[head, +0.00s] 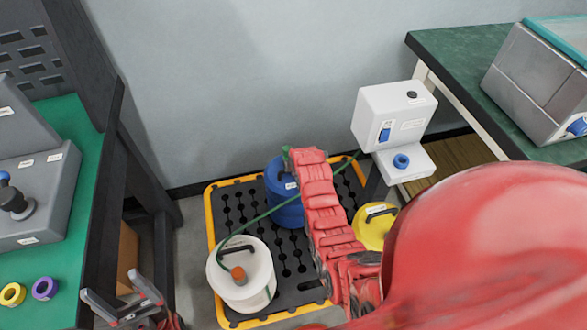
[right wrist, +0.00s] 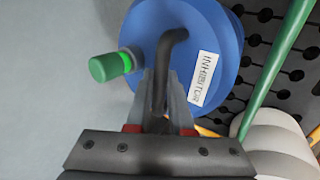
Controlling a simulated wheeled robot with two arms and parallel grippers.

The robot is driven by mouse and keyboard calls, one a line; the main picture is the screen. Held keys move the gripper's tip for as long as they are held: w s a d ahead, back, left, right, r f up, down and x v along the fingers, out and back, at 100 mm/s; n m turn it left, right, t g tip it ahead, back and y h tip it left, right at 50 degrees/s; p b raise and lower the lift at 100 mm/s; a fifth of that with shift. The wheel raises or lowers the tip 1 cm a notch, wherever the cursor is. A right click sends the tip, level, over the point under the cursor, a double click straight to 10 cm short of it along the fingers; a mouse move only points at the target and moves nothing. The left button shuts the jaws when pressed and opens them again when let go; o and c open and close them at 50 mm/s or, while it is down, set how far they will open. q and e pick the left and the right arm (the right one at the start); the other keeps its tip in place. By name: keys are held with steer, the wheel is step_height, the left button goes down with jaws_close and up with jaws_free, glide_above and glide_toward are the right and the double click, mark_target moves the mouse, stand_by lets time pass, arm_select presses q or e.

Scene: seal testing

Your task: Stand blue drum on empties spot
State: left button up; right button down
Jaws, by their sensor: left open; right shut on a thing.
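The blue drum (head: 282,207) stands in the head view at the back of a black spill pallet with a yellow rim (head: 212,222); my right arm hides part of it. In the right wrist view the blue drum (right wrist: 205,40) has a green cap (right wrist: 108,66), a black handle (right wrist: 172,45) and an "INHIBITOR" label. My right gripper (right wrist: 165,100) is shut on that handle; in the head view my own arm hides it. My left gripper (head: 110,287) is open and empty at the lower left. I cannot pick out a marked empties spot.
A white drum (head: 245,265) with an orange cap and a green hose (head: 265,215) stands at the pallet's front; a yellow drum (head: 373,228) stands right. The hose runs to a white pump unit (head: 394,118). Green-topped benches (head: 65,210) (head: 455,55) flank the pallet.

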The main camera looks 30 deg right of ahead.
steer(key=shift+f, duration=0.4)
stand_by(0.4)
steer(key=c, duration=0.7)
jaws_free()
steer(key=shift+r+p, duration=1.1)
steer(key=shift+r, duration=0.85)
steer(key=shift+r+p, duration=0.75)
steer(key=shift+r, duration=0.8)
